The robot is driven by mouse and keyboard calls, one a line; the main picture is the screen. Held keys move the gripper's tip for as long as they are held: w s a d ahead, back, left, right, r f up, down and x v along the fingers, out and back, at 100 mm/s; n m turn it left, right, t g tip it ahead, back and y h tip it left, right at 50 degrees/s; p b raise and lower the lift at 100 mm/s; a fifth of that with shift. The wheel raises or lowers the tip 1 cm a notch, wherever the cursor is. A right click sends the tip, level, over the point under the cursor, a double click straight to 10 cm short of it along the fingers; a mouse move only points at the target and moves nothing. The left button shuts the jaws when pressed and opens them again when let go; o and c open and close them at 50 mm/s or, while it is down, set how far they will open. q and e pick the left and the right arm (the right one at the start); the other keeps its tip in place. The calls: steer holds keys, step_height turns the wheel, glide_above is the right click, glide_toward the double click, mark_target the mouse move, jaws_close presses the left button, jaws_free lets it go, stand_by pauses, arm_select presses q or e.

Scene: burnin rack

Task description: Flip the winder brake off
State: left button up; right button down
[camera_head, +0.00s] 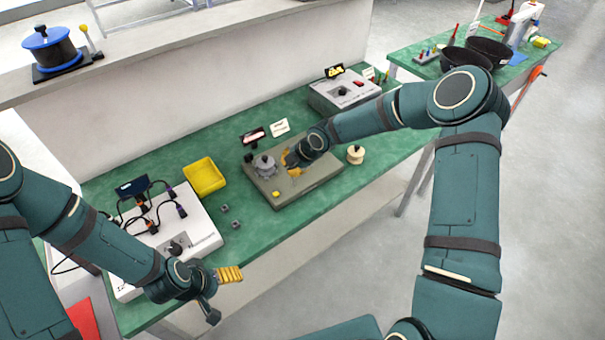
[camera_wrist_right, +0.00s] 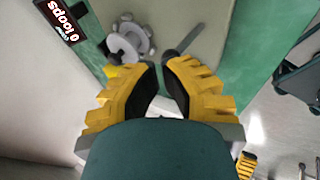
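The winder is a beige-grey base (camera_head: 310,190) on the green bench, with a grey winding head (camera_head: 264,165) on its left part. The wrist view shows this pale knobbed head (camera_wrist_right: 130,40) and, right of it, a dark grey lever (camera_wrist_right: 184,40). My right gripper (camera_head: 288,165) is low over the base; in the wrist view its two fingers (camera_wrist_right: 162,66) stand a narrow gap apart with nothing seen between them. Their tips are close to the lever's lower end; contact cannot be told. My left gripper (camera_head: 232,273) hangs by the bench's front edge, its finger gap unclear.
A yellow bin (camera_head: 204,176) and a cabled white device (camera_head: 180,235) lie left of the winder. A small cream spool (camera_head: 355,154) stands to its right, a grey instrument box (camera_head: 343,92) behind. A small "0 loops" display (camera_wrist_right: 62,18) stands by the winder.

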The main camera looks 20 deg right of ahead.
steer(key=shift+w+a, duration=0.1)
steer(key=shift+w, duration=0.05)
arm_select(q)
steer(key=shift+w+r, duration=0.1)
steer(key=shift+r, duration=0.15)
arm_select(e)
steer(key=shift+w+f, duration=0.1)
arm_select(q)
steer(key=shift+r+p, duration=0.55)
steer(key=shift+p, duration=0.05)
arm_select(e)
steer(key=shift+r, duration=0.9)
arm_select(q)
steer(key=shift+r, duration=0.1)
